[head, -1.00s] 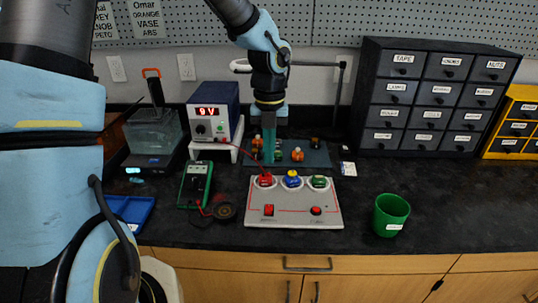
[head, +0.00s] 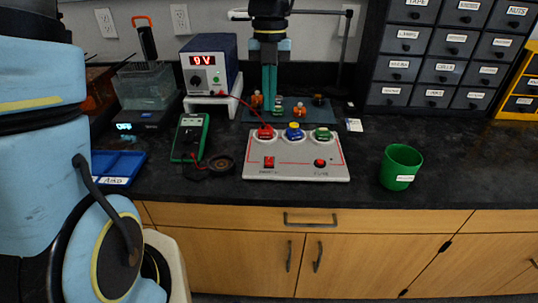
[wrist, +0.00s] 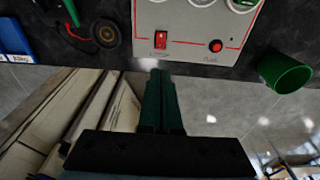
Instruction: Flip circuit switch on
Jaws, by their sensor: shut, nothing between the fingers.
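A pale grey circuit panel (head: 296,172) lies on the black counter. Its red rocker switch (head: 269,161) sits at the front left, and also shows in the wrist view (wrist: 161,39). I cannot tell which way the rocker is tilted. A round red button (head: 320,164) is to its right, and red, blue and green round terminals line the back. My gripper (head: 269,108) points down, shut and empty, with its green fingers together. In the wrist view, its fingertips (wrist: 160,73) appear just below the panel's front edge, in line with the switch and apart from it.
A green cup (head: 401,168) stands right of the panel. A multimeter (head: 190,138) and a small dark round dish (head: 221,164) are left. A red lead runs from the 9V power supply (head: 208,72) to the red terminal. The counter front is clear.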

